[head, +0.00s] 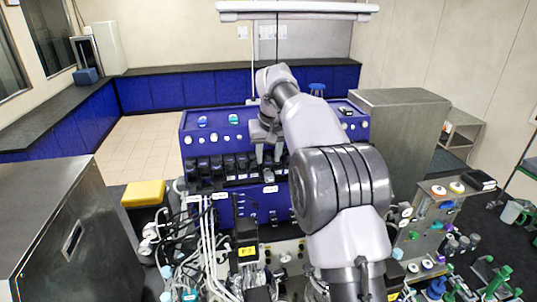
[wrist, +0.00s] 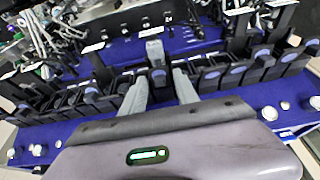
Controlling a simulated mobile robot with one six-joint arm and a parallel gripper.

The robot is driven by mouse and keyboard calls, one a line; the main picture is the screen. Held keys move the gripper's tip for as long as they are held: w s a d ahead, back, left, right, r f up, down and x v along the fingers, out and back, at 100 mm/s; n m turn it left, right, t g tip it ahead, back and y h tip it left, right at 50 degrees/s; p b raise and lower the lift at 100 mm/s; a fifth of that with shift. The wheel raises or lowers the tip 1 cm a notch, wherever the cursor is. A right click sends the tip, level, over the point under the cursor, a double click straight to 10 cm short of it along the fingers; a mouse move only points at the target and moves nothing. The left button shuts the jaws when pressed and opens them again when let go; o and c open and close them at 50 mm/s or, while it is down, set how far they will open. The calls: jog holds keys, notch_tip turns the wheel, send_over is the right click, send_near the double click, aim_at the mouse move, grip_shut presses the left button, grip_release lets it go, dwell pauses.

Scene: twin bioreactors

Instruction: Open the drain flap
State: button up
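My gripper (wrist: 160,78) points at a row of black pump units on the blue bioreactor panel (wrist: 214,33). Its two grey fingers are apart. A black unit with a small blue-grey oval and a raised grey flap-like piece (wrist: 155,50) lies just beyond and between the fingertips; I cannot tell whether they touch it. No label shows which piece is the drain flap. In the head view my gripper (head: 268,157) hangs over the middle of the same row, right of several black units (head: 215,165). My arm hides part of the panel.
Black units stand close on both sides of the fingers. Cables and tubing (head: 205,240) crowd the front left. A yellow-topped box (head: 144,194) stands left of the panel. Steel cabinets (head: 65,235) flank the station left and right. Open floor (head: 150,140) lies behind at the left.

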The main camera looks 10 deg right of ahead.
jog(key=shift+r, duration=0.15)
jog(key=v, duration=1.1)
jog(key=shift+r, duration=0.4)
jog(key=shift+s, duration=0.1)
